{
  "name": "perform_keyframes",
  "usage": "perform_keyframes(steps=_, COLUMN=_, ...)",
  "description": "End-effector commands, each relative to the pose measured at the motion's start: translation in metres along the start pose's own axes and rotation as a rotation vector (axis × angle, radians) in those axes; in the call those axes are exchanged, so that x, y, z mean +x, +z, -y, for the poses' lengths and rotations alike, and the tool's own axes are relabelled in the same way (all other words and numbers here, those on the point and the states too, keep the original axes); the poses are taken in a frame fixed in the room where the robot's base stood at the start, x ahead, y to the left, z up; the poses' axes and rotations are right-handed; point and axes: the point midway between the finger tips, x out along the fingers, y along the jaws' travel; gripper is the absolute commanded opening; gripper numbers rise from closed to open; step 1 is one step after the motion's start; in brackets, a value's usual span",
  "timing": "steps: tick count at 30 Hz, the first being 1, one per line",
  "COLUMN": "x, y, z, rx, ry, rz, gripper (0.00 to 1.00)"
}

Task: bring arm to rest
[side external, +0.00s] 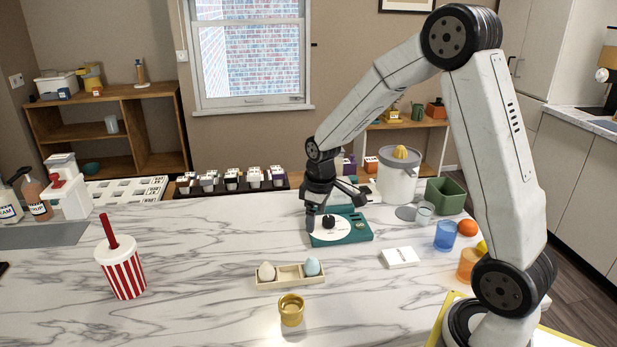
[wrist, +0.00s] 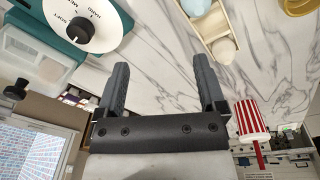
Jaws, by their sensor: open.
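My gripper (side external: 333,205) is open and empty above the marble counter, beside and partly in front of a teal device with a white dial and black knob (side external: 358,232). In the wrist view my two dark fingers (wrist: 159,62) are spread apart with only bare marble between them. The teal device (wrist: 50,36) shows there at the upper left, clear of the fingers. My arm is bent, with its elbow high at the upper right of the side view.
A wooden egg tray (side external: 285,282) with two eggs, a gold cup (side external: 291,310) and a striped cup with straw (side external: 121,268) stand in front. A white box (side external: 400,257), blue cup (side external: 445,236), juicer (side external: 398,178) and green bin (side external: 446,195) are right.

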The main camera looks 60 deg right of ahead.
Motion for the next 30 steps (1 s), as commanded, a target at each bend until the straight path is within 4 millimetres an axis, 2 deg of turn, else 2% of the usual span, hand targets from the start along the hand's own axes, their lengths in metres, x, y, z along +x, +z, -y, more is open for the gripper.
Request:
perform_keyframes(steps=1, x=-0.004, y=0.005, z=0.017, rx=0.013, ry=0.003, rz=-0.013, gripper=0.89)
perform_keyframes(steps=6, x=-0.011, y=0.026, z=0.063, rx=0.084, ry=0.007, rz=-0.054, gripper=0.89)
perform_keyframes(steps=12, x=-0.015, y=0.058, z=0.108, rx=0.164, ry=0.001, rz=-0.102, gripper=0.89)
perform_keyframes(steps=15, x=-0.015, y=0.072, z=0.123, rx=0.196, ry=-0.005, rz=-0.118, gripper=0.89)
perform_keyframes(steps=21, x=-0.015, y=0.086, z=0.137, rx=0.230, ry=-0.012, rz=-0.136, gripper=0.89)
perform_keyframes(steps=30, x=-0.014, y=0.088, z=0.138, rx=0.235, ry=-0.013, rz=-0.137, gripper=0.89)
